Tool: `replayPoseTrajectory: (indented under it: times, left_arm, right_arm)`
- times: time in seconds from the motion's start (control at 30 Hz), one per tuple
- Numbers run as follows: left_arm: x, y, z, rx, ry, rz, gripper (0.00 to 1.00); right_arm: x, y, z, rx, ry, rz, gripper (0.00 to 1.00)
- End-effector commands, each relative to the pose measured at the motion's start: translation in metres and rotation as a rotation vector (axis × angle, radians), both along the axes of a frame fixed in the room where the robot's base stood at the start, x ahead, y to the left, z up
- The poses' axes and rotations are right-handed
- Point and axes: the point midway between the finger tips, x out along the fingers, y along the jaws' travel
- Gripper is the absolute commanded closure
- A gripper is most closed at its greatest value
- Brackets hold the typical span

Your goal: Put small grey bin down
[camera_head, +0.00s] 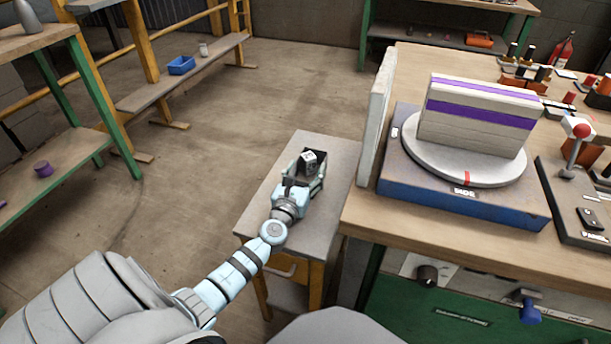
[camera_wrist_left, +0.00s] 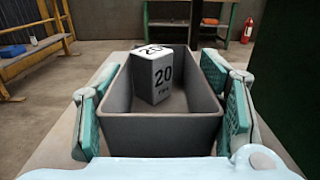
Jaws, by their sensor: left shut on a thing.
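The small grey bin (camera_wrist_left: 160,130) is an open rectangular box with a white block (camera_wrist_left: 158,75) marked 20 standing inside it. My left gripper (camera_head: 305,180) is shut on the bin, with green finger pads on its left and right sides in the left wrist view. In the head view the bin, partly hidden by the gripper, is over the small grey side table (camera_head: 265,212). I cannot tell whether its base touches the top. My right gripper is not in view.
The large workbench (camera_head: 375,215) stands right of the side table, with an upright pale panel (camera_head: 376,115) at its edge and a round turntable (camera_head: 465,165) carrying a striped block. A blue tray (camera_head: 181,65) is on a far bench. Open floor lies left.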

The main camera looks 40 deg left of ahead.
Motion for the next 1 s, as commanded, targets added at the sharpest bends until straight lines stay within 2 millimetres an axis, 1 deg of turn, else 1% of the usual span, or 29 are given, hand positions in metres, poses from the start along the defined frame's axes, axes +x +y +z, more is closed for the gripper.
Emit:
replayPoseTrajectory:
  times: [0.07, 0.23, 0.27, 0.3, 0.37, 0.4, 0.7, 0.8, 0.87, 0.93, 1.0]
  left_arm:
    - [0.000, 0.000, 0.002, 0.001, -0.002, 0.000, 0.76]
    - [0.000, 0.000, -0.001, 0.001, -0.002, 0.000, 0.76]
    - [0.000, 0.000, -0.002, 0.000, 0.000, 0.000, 0.36]
    - [0.000, 0.000, -0.001, 0.000, 0.000, 0.000, 0.30]
    - [0.000, 0.000, -0.001, 0.000, 0.000, 0.000, 0.20]
    - [0.000, 0.000, -0.001, 0.000, 0.000, 0.000, 0.18]
    - [0.000, 0.000, -0.001, 0.000, 0.000, 0.000, 0.18]
    - [0.000, 0.000, 0.004, 0.000, 0.000, 0.000, 0.18]
    - [-0.007, -0.003, 0.002, 0.000, 0.001, -0.001, 0.18]
    - [-0.019, -0.007, 0.002, -0.001, 0.002, -0.001, 0.18]
    - [-0.034, -0.012, 0.002, -0.001, 0.003, -0.001, 0.18]
  right_arm:
    - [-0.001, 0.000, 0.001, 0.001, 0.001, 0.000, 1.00]
    - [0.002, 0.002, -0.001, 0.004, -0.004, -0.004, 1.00]
    - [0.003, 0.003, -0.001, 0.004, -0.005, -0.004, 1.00]
    - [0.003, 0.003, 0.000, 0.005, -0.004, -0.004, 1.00]
    - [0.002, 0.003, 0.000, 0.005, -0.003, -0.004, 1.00]
    - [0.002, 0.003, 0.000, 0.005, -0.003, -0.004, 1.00]
    - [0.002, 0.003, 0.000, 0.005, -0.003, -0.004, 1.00]
    - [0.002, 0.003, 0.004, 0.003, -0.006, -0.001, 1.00]
    - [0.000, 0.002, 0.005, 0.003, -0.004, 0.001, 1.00]
    - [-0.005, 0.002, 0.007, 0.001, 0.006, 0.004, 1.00]
    - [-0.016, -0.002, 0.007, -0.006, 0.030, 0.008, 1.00]
